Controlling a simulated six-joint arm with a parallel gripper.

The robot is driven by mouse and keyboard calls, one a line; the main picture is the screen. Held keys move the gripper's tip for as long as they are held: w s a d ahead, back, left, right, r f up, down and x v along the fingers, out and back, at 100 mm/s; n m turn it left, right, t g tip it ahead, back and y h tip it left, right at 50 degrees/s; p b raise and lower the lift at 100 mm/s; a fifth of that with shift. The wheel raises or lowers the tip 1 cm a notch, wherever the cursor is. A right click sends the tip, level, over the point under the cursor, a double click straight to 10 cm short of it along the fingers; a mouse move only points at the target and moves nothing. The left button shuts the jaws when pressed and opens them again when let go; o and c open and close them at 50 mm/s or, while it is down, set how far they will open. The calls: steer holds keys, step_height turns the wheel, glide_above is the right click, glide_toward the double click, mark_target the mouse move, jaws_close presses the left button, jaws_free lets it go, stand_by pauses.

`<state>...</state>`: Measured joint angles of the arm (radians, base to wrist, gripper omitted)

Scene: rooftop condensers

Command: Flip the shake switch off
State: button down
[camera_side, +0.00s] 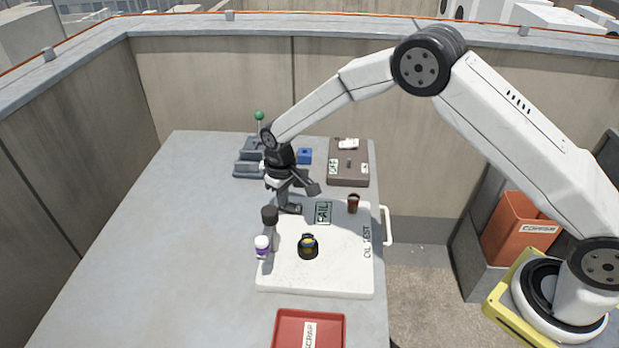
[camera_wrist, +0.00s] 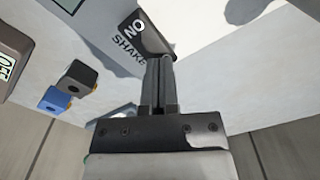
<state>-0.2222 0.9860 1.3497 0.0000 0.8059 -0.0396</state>
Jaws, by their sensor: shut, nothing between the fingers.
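The brown box (camera_side: 347,180) stands at the table's back right, with pale labels and a small dark upright piece (camera_side: 349,162) on top that may be the switch. Its position cannot be read. In the wrist view, the brown box (camera_wrist: 12,38) is cut off at the left edge and shows an "OFF" label (camera_wrist: 8,66). My gripper (camera_side: 286,204) is shut and empty, pointing down at the back edge of the white board.
A blue block (camera_side: 304,156) lies between my gripper and the brown box. A grey stepped base (camera_side: 249,171) with a green-knobbed lever (camera_side: 259,116) stands behind. The white board (camera_side: 285,282) holds several small items. A red scrap tray (camera_side: 280,333) is in front. The table's left is clear.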

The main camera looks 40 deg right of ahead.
mark_target(288, 206)
steer(key=shift+f, duration=0.35)
stand_by(0.4)
steer(key=shift+r, duration=3.55)
steer(key=shift+d, duration=0.1)
steer(key=shift+s+d+r, duration=0.3)
steer(key=shift+s+r, duration=0.05)
steer(key=shift+s, duration=0.05)
steer(key=s+d+r+m+t, duration=0.1)
steer(key=s+d, duration=0.4)
steer(key=s, duration=0.7)
steer(key=s+d+r+m+t, duration=0.1)
steer(key=s+d, duration=0.5)
steer(key=s, duration=0.6)
step_height(288, 206, up, 2)
steer(key=shift+s+d+r+m+t, duration=0.15)
steer(key=shift+s+r+m+t, duration=0.15)
steer(key=shift+m, duration=0.2)
